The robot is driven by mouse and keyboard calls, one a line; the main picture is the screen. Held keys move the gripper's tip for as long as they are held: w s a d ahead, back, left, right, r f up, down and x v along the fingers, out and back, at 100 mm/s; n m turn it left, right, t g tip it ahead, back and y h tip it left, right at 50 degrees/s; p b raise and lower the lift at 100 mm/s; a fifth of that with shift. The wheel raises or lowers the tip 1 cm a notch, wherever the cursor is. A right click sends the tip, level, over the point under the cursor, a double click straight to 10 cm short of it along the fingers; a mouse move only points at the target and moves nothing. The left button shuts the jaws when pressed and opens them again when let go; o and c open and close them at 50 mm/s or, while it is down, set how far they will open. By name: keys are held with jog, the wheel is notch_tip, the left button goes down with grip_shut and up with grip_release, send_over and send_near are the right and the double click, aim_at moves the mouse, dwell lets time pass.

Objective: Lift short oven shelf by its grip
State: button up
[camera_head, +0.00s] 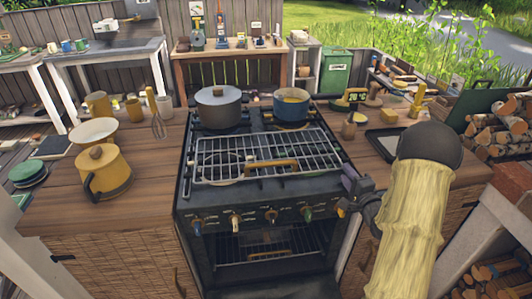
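A wire oven shelf (300,151) with an orange-brown grip (271,166) lies across the top of the stove (262,192). A second wire shelf (297,241) with a similar grip (269,254) sits inside the dark oven cavity below the knobs. I cannot tell from this view which of the two is the short one. My gripper (349,205) is at the stove's front right corner, right of the knobs and apart from both grips. It is small and seen edge-on, so its opening is unclear. My pale yellow forearm fills the right foreground.
A grey pot (219,109) and a blue pot (291,105) stand at the stove's back. A yellow kettle (103,174) and pale bowl (93,132) are on the left counter (150,203). A dark tray (388,147) lies on the right counter. The left counter's front is clear.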

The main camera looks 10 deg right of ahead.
jog(key=w, duration=0.2)
jog(key=shift+w+a, duration=0.15)
jog(key=shift+w, duration=0.2)
jog(key=shift+c, duration=0.4)
grip_shut()
